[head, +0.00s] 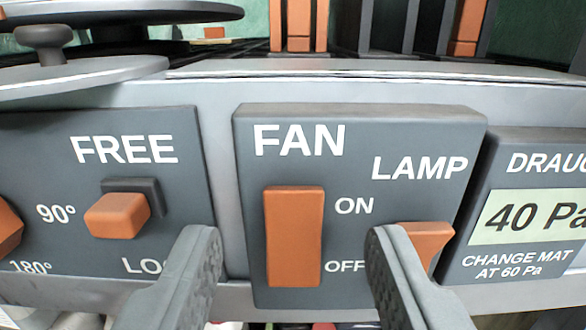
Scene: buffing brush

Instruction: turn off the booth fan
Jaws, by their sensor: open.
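The fan switch (294,236) is a tall orange rocker on a dark grey panel (350,120) marked FAN and LAMP. ON is printed beside its upper end and OFF beside its lower end. I cannot tell which end is pressed in. My gripper (292,234) is open and empty, with one grey finger on each side of the rocker in the picture. The right finger covers part of the OFF label and part of the orange lamp switch (428,238). I see no clear contact between the fingers and the rocker.
A panel (200,130) marked FREE at the left carries an orange knob (118,215). A draught display (535,212) reading 40 Pa is at the right. A round grey plate (80,78) with a knob sits above the left panel. Orange and dark blocks stand behind the ledge.

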